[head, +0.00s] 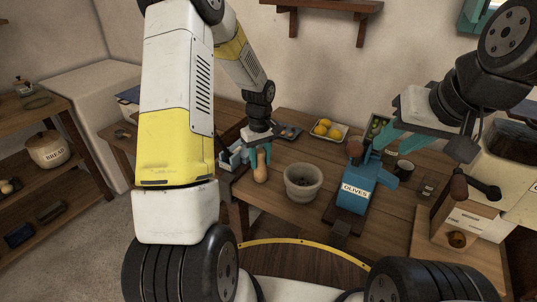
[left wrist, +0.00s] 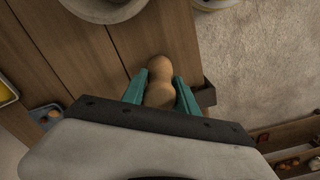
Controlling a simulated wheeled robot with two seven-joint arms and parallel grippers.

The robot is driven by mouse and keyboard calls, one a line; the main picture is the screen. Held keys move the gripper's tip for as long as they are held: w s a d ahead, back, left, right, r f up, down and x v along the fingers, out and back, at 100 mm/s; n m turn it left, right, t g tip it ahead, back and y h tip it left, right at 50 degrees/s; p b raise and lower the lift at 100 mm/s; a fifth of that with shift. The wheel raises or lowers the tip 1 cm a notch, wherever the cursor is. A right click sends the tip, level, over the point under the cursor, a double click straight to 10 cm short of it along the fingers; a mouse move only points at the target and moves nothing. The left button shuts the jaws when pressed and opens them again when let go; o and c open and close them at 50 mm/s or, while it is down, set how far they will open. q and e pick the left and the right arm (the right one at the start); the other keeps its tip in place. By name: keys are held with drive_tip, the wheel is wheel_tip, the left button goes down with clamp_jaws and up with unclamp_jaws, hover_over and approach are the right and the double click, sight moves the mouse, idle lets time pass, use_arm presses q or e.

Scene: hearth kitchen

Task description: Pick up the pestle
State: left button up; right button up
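The pestle (head: 261,170) is a pear-shaped piece of light brown wood. It stands about upright at the left part of the wooden table, left of the stone mortar (head: 303,182). My left gripper (head: 260,158) comes down over it from above. In the left wrist view the teal fingers lie against both sides of the pestle (left wrist: 161,95), with no clear gap, so it looks shut on it. I cannot tell whether the pestle's foot touches the table. My right gripper (head: 398,140) looks open and empty, over the right part of the table beside the blue olives box (head: 355,183).
A plate of lemons (head: 326,129) stands at the back of the table (head: 275,205). A dark cup (head: 403,169) and a wooden grinder box (head: 465,222) are at the right. The mortar (left wrist: 103,8) also shows close by in the left wrist view. The table's edge is near the pestle.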

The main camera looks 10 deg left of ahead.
use_arm(q)
clamp_jaws()
drive_tip(key=shift+r, duration=0.15)
wheel_tip(320, 180, up, 10)
drive_tip(key=shift+f, duration=0.1)
idle(0.3)
unclamp_jaws()
clamp_jaws()
drive_tip(key=shift+d, duration=0.1)
